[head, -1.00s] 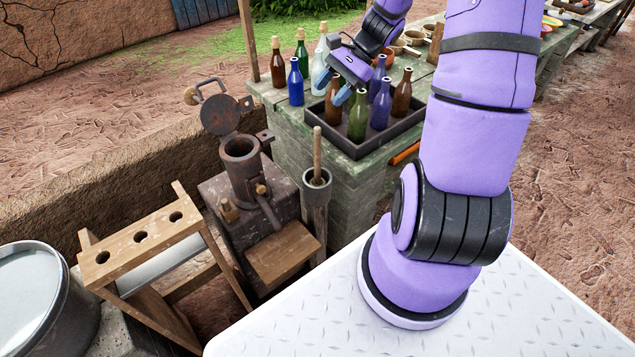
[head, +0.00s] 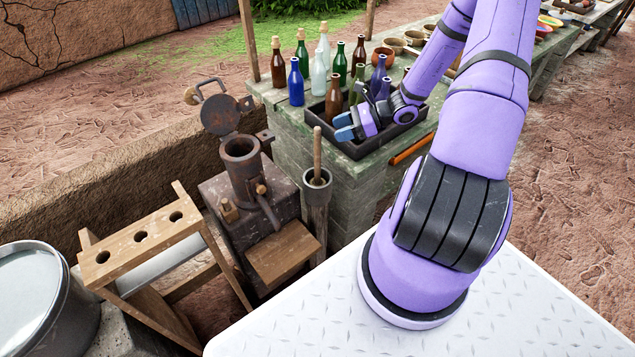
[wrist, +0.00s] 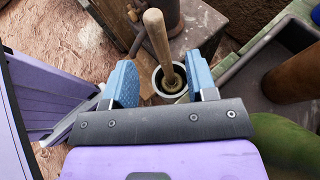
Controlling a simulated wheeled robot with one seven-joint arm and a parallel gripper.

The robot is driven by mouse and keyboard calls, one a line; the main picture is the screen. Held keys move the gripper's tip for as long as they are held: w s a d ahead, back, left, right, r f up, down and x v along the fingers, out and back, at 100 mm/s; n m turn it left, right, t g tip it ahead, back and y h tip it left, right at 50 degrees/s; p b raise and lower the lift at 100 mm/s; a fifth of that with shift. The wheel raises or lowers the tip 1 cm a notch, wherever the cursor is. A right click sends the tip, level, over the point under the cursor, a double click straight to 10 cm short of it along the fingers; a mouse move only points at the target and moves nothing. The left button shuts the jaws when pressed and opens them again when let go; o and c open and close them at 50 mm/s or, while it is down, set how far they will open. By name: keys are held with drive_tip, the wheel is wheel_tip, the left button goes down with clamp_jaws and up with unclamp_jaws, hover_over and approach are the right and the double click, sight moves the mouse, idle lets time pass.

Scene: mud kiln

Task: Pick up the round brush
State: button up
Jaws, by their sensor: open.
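The round brush shows as a wooden handle (head: 317,150) standing upright in a narrow grey holder (head: 318,184) beside the table's near left corner; its head is hidden inside. In the wrist view the handle (wrist: 158,45) rises between my fingers and slants up to the left, with its lower end inside the holder's round mouth (wrist: 171,82). My gripper (head: 345,127) is open and empty, above and a little to the right of the handle in the head view. In the wrist view the blue fingertips of my gripper (wrist: 160,78) lie on either side of the handle, apart from it.
A dark tray (head: 360,151) with several bottles lies under and behind my gripper on the green table (head: 285,125). More bottles stand behind it. A rusty metal device with a tube (head: 241,160) stands left of the holder. A wooden rack (head: 140,245) is further left.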

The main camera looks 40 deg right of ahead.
drive_tip(key=shift+x, duration=3.7)
drive_tip(key=shift+a+r, duration=0.1)
drive_tip(key=shift+r, duration=0.1)
clamp_jaws()
drive_tip(key=shift+r, duration=0.1)
wheel_tip(320, 180, up, 18)
hover_over(318, 135)
drive_tip(key=shift+w+d, duration=0.25)
drive_tip(key=shift+w, duration=0.2)
